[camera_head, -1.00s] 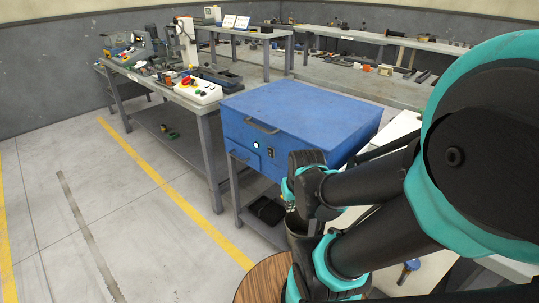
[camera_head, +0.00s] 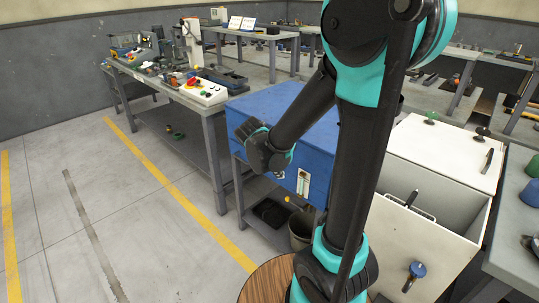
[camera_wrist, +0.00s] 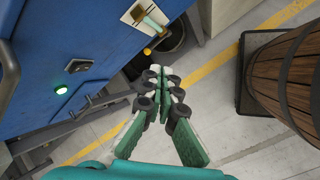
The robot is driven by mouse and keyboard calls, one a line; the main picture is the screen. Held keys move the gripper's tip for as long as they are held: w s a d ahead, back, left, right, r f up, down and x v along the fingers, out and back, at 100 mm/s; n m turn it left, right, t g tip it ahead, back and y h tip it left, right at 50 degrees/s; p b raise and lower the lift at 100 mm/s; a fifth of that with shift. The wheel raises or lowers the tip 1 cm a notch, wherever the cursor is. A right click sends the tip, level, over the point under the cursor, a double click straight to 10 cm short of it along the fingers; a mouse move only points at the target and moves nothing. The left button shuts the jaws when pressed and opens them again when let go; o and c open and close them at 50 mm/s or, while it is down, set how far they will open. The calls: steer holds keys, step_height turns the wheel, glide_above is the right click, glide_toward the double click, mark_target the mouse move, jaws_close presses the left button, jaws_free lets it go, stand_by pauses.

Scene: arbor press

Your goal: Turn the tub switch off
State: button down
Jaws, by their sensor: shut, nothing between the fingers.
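The tub is a blue box (camera_head: 325,130) on a grey stand in the head view, partly hidden by my arm. Its blue front face (camera_wrist: 40,60) fills the left of the wrist view. My gripper (camera_wrist: 166,75) is shut and empty in the wrist view. It appears to the right of the switch in the picture, apart from it. The fingers are hidden in the head view.
A dark bucket (camera_head: 300,228) stands below. A wooden barrel (camera_wrist: 290,80) stands at the right of the wrist view. A white open cabinet (camera_head: 440,165) is right of the tub.

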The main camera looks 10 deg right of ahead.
steer(key=w+a+r+n+t+h, duration=0.1)
steer(key=w+a+n+t+h, duration=0.1)
steer(key=w+a+n, duration=0.8)
steer(key=shift+w+a+r+n+h, duration=0.15)
steer(key=shift+a+r+n+h, duration=0.15)
steer(key=shift+h, duration=0.6)
steer(key=shift+d, duration=0.1)
steer(key=w+d+r+x, duration=0.1)
steer(key=r+x, duration=0.1)
steer(key=x, duration=1)
steer(key=shift+w+d, duration=0.35)
steer(key=shift+d, duration=0.1)
